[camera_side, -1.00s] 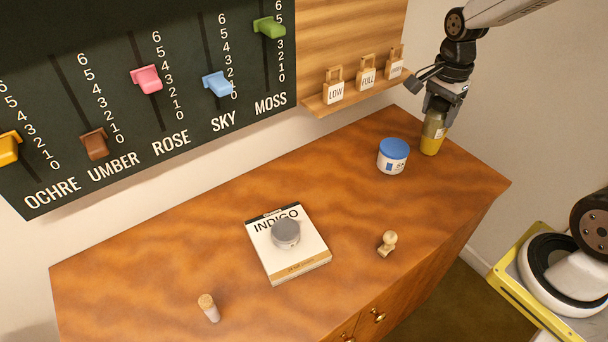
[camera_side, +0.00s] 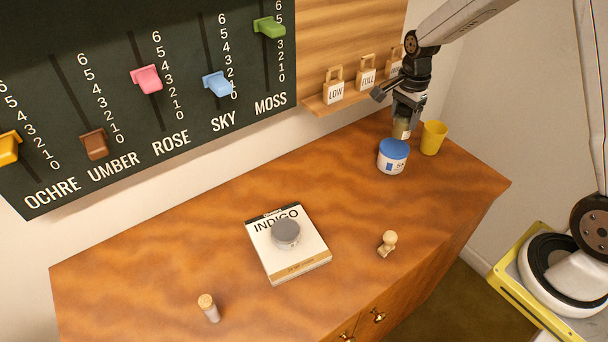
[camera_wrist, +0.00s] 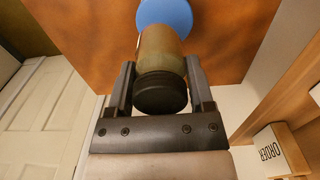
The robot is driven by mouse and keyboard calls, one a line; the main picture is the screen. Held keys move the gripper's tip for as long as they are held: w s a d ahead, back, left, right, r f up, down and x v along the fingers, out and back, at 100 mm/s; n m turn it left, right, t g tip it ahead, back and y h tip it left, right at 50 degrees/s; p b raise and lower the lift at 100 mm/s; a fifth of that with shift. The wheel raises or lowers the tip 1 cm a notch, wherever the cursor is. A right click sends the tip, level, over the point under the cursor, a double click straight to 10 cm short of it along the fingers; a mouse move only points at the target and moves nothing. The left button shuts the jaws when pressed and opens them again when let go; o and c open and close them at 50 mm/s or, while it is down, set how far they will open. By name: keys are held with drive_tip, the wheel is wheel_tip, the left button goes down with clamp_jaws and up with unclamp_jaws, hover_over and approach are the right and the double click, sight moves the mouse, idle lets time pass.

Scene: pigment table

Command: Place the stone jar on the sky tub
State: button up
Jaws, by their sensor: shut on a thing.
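My gripper (camera_side: 404,114) is shut on the stone jar (camera_side: 401,130), a small beige-olive jar with a dark lid. It holds the jar upright near the back right of the table. In the wrist view the jar (camera_wrist: 161,50) sits between both fingers, lid toward me. The sky tub (camera_side: 392,160) is a white tub with a blue lid. It stands just in front of the jar in the side view, and its blue lid (camera_wrist: 168,13) shows partly beyond the jar in the wrist view. I cannot tell whether the jar is directly over the lid.
A yellow cup (camera_side: 433,138) stands right of the tub. A grey-lidded tin (camera_side: 285,233) sits on the INDIGO book (camera_side: 299,262). A wooden stamp (camera_side: 387,244) and a corked vial (camera_side: 209,308) stand forward. A shelf with tags (camera_side: 367,78) is behind.

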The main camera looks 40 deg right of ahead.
sight(400, 127)
drive_tip(key=shift+w+f, duration=0.1)
drive_tip(key=shift+w+f, duration=0.25)
drive_tip(key=shift+f, duration=1.55)
drive_tip(key=shift+f, duration=0.1)
drive_tip(key=o, duration=1.3)
wheel_tip(400, 127, up, 12)
drive_tip(key=shift+r, duration=0.15)
drive_tip(key=shift+s, duration=0.1)
